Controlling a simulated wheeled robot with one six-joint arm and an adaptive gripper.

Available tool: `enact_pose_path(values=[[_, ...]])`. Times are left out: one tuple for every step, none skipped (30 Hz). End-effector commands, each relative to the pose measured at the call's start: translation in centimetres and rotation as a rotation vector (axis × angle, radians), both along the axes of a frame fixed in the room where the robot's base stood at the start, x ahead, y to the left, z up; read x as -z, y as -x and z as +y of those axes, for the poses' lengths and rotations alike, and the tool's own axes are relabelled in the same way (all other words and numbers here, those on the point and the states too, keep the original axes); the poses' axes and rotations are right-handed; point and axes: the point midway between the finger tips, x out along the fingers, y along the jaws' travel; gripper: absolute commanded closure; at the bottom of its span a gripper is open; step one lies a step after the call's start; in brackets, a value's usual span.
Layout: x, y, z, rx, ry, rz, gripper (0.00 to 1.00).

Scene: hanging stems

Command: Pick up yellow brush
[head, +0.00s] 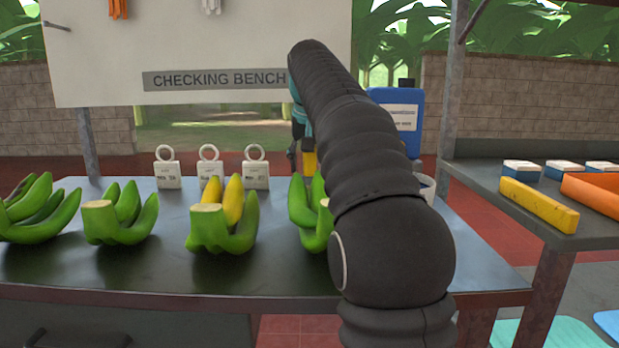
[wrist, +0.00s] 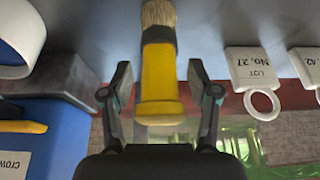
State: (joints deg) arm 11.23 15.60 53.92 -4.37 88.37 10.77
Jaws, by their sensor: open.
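The yellow brush (wrist: 159,85) has a yellow handle, a dark band and pale bristles. In the wrist view it lies between the two fingers of my gripper (wrist: 160,73), its handle end toward the palm and its bristles pointing away. The fingers stand apart, with a gap on both sides of the handle. In the head view only a small yellow piece of the brush (head: 309,162) shows beside my gripper (head: 298,140); my arm and green bananas hide the rest.
Several banana bunches (head: 222,230) line the near side of the dark bench (head: 150,270). White ringed tags (head: 168,173) stand behind them. A blue container (head: 400,130) and a white cup (head: 426,188) are right of my arm. A side shelf holds a yellow bar (head: 538,204) and an orange tray (head: 590,190).

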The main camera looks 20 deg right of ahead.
Motion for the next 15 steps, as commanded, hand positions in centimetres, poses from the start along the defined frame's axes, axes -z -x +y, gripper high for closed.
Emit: enact_pose_path(values=[[-0.04, 0.01, 0.0, 0.0, 0.0, 0.0, 0.4], [-0.05, 0.01, 0.0, 0.0, 0.0, 0.0, 0.4], [-0.05, 0.01, 0.0, 0.0, 0.0, 0.0, 0.5], [-0.05, 0.01, 0.0, 0.0, 0.0, 0.0, 0.57], [-0.05, 0.01, 0.0, 0.0, 0.0, 0.0, 0.65], [-0.05, 0.01, 0.0, 0.0, 0.0, 0.0, 0.75], [-0.05, 0.02, 0.01, 0.0, 0.0, 0.0, 0.82], [-0.05, 0.02, 0.01, 0.0, 0.0, 0.0, 0.9], [-0.04, 0.01, 0.01, 0.0, 0.0, 0.001, 1.0], [-0.02, 0.02, 0.01, 0.0, 0.0, 0.001, 1.0], [-0.01, 0.02, 0.01, 0.0, 0.0, 0.001, 1.0], [-0.02, 0.02, 0.02, 0.0, 0.0, 0.001, 1.0], [-0.01, 0.01, 0.02, 0.0, 0.0, 0.001, 1.0], [-0.01, 0.01, 0.01, 0.0, 0.0, 0.001, 1.0], [0.0, 0.0, 0.01, 0.0, -0.001, 0.002, 1.0]])
